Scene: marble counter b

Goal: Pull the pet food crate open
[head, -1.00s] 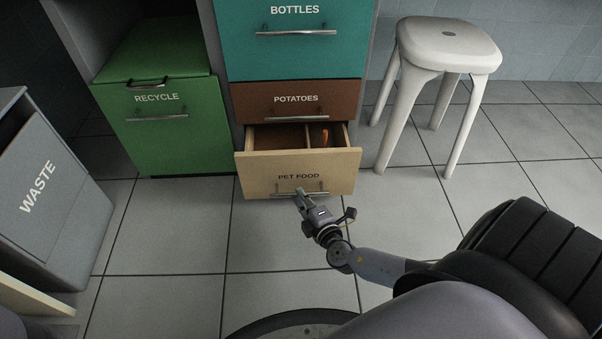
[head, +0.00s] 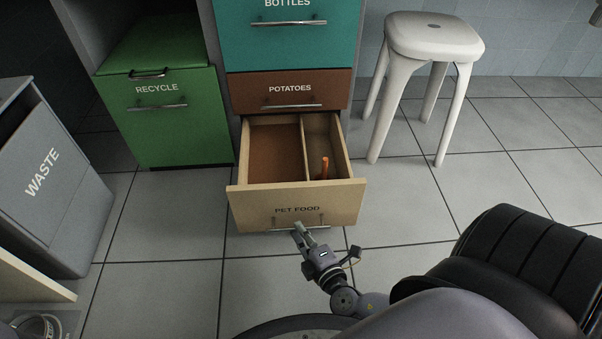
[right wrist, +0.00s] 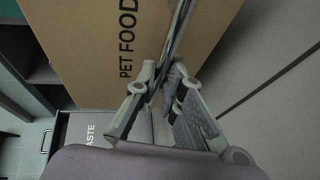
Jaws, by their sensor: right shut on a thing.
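The pet food crate (head: 265,207) is a light wooden drawer at the bottom of the stack, pulled well out from under the potatoes drawer. A divider splits its inside, and an orange object (head: 325,167) stands in the right compartment. My right gripper (head: 303,233) is shut on the metal handle (head: 318,227) on the crate's front. In the right wrist view the fingers (right wrist: 172,75) close around the handle bar, with the crate's lettered front (right wrist: 95,50) behind. My left gripper does not show.
The brown potatoes drawer (head: 285,91) and teal bottles drawer (head: 290,45) above are shut. A green recycle bin (head: 175,135) stands left, a grey waste bin (head: 50,190) farther left. A white stool (head: 432,40) stands right.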

